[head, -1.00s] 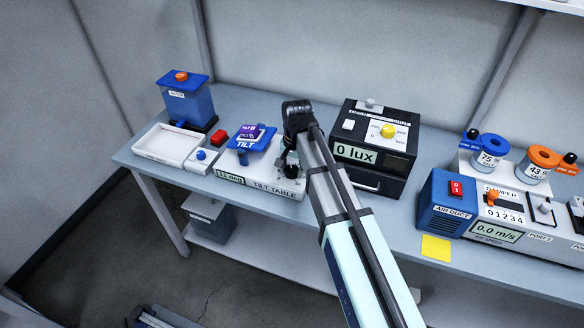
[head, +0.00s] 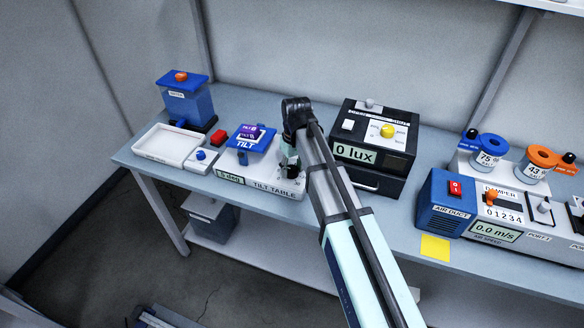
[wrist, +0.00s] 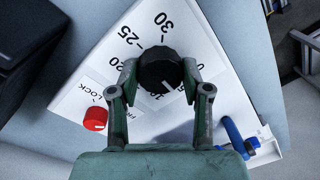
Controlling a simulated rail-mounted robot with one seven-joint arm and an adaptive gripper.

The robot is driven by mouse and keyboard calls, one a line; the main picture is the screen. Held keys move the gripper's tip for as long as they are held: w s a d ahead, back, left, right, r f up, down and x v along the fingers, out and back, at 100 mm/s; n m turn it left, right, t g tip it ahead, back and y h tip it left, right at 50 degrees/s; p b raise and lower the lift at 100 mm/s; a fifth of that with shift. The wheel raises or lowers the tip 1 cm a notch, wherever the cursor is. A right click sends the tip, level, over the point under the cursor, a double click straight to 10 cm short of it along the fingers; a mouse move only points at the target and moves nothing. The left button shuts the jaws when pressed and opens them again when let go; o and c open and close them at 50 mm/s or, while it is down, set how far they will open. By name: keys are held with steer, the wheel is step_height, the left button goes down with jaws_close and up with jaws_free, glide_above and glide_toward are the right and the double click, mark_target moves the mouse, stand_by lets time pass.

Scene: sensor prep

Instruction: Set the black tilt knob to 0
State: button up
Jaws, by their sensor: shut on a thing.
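The black tilt knob (wrist: 160,68) sits on the white dial face of the tilt table (head: 228,180), which has printed numbers such as 20, 25 and 30 around it. My gripper (wrist: 160,82) is shut on the knob, with one finger on each side. The small display (head: 231,179) on the table front seems to read 5 deg. The blue tilt platform (head: 250,139) stands on the table's left part.
A red lock knob (wrist: 95,118) sits beside the black knob. The black lux box (head: 372,145) stands close to the right of my arm. The bench front is mostly clear.

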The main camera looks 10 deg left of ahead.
steer(key=n, duration=0.4)
steer(key=shift+s+f+n, duration=0.1)
steer(key=shift+f+n, duration=0.05)
steer(key=shift+n, duration=0.15)
steer(key=shift+n+h, duration=0.3)
steer(key=shift+n, duration=2.3)
steer(key=o, duration=1.2)
steer(key=shift+w, duration=0.2)
